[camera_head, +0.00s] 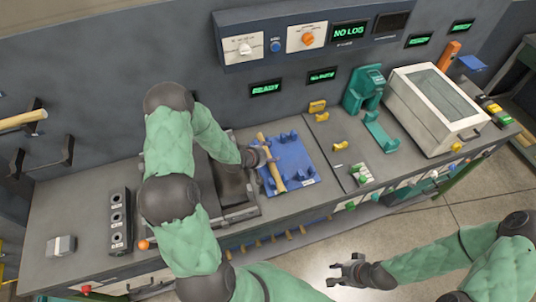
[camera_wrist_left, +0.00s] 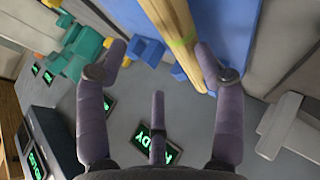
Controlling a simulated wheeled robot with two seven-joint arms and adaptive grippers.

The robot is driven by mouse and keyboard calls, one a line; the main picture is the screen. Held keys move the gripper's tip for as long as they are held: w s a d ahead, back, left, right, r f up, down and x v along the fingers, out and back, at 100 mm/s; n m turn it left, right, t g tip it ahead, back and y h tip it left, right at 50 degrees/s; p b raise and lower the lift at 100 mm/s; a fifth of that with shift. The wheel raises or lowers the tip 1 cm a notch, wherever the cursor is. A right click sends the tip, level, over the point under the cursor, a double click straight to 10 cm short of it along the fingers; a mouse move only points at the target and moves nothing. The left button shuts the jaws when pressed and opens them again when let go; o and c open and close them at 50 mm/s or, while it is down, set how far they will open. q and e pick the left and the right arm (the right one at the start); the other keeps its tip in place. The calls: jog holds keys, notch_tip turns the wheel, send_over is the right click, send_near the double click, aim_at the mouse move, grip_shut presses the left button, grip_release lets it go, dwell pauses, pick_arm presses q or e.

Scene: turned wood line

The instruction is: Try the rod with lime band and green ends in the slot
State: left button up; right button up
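A pale wooden rod (camera_head: 269,163) lies over the blue fixture (camera_head: 302,166) at the middle of the bench. In the left wrist view the rod (camera_wrist_left: 184,45) shows a lime band; its end colours cannot be made out. My left gripper (camera_head: 262,156) is at the rod. In the left wrist view its fingers (camera_wrist_left: 160,52) are spread, with the rod in front of the gap, closer to the right finger; no grip shows. My right gripper (camera_head: 348,269) is open and empty over the floor in front of the bench. I cannot tell which opening is the slot.
A black block with several round openings (camera_head: 118,220) stands at the left of the bench. A green device (camera_head: 366,90) and a white lidded box (camera_head: 436,105) stand at the right. A wall panel display (camera_head: 350,33) reads "NO LOG". Another rod (camera_head: 22,120) rests on wall hooks.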

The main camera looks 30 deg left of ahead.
pick_arm(q)
jog(key=v, duration=1.2)
jog(key=shift+d+f, duration=0.1)
jog(key=shift+d, duration=0.05)
